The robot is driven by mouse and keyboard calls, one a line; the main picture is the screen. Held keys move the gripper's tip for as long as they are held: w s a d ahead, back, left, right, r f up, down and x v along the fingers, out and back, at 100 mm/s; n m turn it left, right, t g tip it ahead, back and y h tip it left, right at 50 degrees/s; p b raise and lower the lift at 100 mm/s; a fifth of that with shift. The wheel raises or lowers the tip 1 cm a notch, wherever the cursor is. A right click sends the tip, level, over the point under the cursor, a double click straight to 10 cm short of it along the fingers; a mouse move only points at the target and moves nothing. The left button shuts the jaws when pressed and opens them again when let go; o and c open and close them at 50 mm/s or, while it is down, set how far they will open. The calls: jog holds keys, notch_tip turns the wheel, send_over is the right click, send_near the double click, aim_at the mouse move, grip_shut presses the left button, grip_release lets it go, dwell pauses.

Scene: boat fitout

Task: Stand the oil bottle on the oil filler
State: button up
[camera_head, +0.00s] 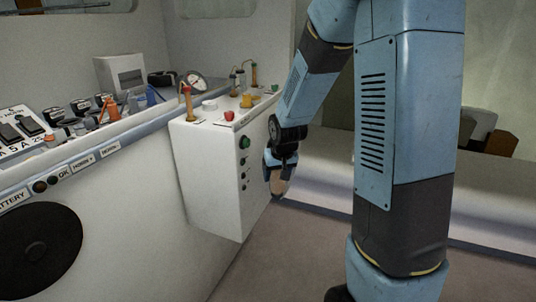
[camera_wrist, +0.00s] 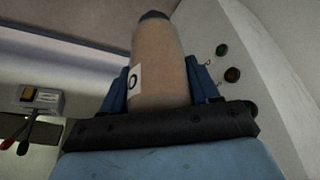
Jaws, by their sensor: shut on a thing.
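My gripper (camera_head: 279,172) hangs beside the right face of a white cabinet, below its top. In the wrist view its blue fingers (camera_wrist: 158,82) are shut on a tan bottle (camera_wrist: 157,58) with a dark end and a white label marked "O". In the head view the bottle (camera_head: 280,186) shows as a small tan piece between the fingers. The white cabinet (camera_head: 208,180) carries a red cap (camera_head: 229,115), a yellow cap (camera_head: 246,101) and a white round fitting (camera_head: 209,105) on top. I cannot tell which of these is the oil filler.
A counter with switches (camera_head: 22,126) and loose tools (camera_head: 110,108) lies left. Green and dark buttons (camera_head: 244,142) are on the cabinet face. Floor (camera_head: 290,260) right of it is clear.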

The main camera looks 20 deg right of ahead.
jog(key=w+d+f, duration=0.3)
jog(key=d+f, duration=0.1)
jog(key=f, duration=0.6)
jog(key=w+d+f, duration=0.3)
jog(key=d+f, duration=0.1)
jog(key=f, duration=0.7)
jog(key=shift+w+d+f, duration=0.15)
jog(key=shift+d, duration=0.1)
